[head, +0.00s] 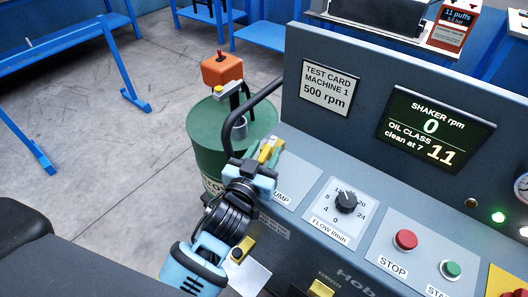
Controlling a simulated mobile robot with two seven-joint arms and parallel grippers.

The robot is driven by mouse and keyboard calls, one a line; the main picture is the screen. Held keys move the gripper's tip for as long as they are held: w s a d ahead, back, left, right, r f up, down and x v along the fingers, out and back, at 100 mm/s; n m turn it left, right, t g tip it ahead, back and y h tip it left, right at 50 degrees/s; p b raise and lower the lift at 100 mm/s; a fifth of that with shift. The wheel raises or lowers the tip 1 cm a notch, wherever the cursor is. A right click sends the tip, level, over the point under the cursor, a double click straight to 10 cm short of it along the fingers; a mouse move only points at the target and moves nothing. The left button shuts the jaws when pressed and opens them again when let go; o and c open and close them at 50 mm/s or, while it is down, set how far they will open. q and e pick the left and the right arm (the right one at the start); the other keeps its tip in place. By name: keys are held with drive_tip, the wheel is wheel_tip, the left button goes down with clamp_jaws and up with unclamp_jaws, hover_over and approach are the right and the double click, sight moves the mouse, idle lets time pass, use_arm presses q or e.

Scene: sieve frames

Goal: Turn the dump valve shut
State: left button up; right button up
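The dump valve's label (281,197) is on the left end of the grey console panel, partly covered by my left gripper so that only "UMP" reads. My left gripper (266,150), light blue and black, is over that corner with its fingers pointing away from me. A yellow piece, which looks like the valve's handle, shows between and beside the fingertips. The fingers look a little apart, and I cannot tell whether they press on it. The valve body is hidden behind the gripper. My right gripper is not in view.
Right of the label are a flow knob (346,202), a red STOP button (405,240) and a green start button (452,269). A display (433,130) reads shaker 0, oil class 11, clean at 7. A black pipe (262,92) and a green drum (205,140) stand behind the gripper.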

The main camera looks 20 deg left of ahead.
use_arm(q)
drive_tip(key=shift+s+a+f, duration=0.1)
drive_tip(key=shift+s, duration=0.45)
drive_tip(key=shift+s+a+b, duration=0.15)
drive_tip(key=shift+s+b, duration=0.05)
drive_tip(key=shift+s, duration=1.5)
drive_tip(key=shift+s+a+b, duration=0.1)
drive_tip(key=shift+s+b, duration=0.05)
drive_tip(key=shift+s, duration=1.5)
